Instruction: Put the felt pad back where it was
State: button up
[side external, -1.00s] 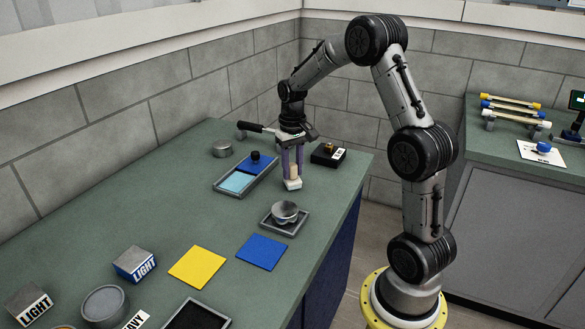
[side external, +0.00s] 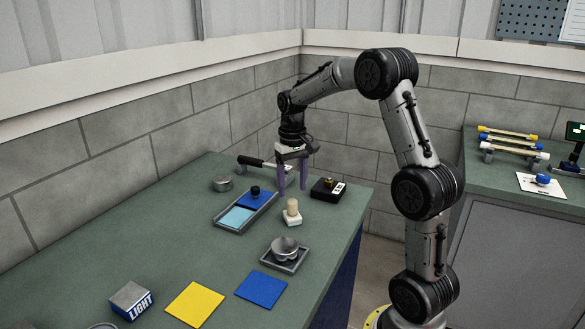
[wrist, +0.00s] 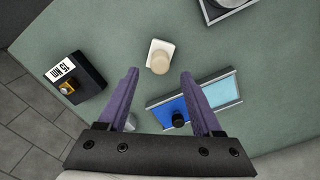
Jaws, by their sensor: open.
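What looks like the felt pad is a small white block with a beige upright knob (side external: 292,217). It stands upright on the green bench, right of the two-part tray. In the wrist view the pad (wrist: 158,58) lies just beyond the fingertips, near the middle of the gap. My gripper (side external: 292,190) is open and empty, its purple fingers apart and pointing down, above and behind the pad in the side view. In the wrist view the open fingers (wrist: 160,73) touch nothing that I can see.
A tray with light and dark blue parts and a black knob (side external: 245,209) lies left of the pad. A black box with a gold knob (side external: 328,189) is right. A metal bowl on a square tray (side external: 285,254) stands in front. A black-handled tool (side external: 249,161) lies behind.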

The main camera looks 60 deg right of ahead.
aim_at(292, 201)
notch_tip(292, 201, up, 6)
jog(key=s+a+r+n+t, duration=0.1)
jog(key=s+a+r+n, duration=0.1)
jog(key=s+a, duration=0.35)
jog(key=s+a+r+n+t, duration=0.1)
jog(key=s+a+r, duration=0.15)
jog(key=a, duration=0.55)
jog(key=s+a+f+n+t, duration=0.3)
jog(key=s+a, duration=0.5)
jog(key=s, duration=0.3)
jog(key=shift+s+a+f+n+t, duration=0.25)
jog(key=shift+f+n+t, duration=0.05)
jog(key=shift+f+n, duration=0.1)
jog(key=shift+r, duration=0.1)
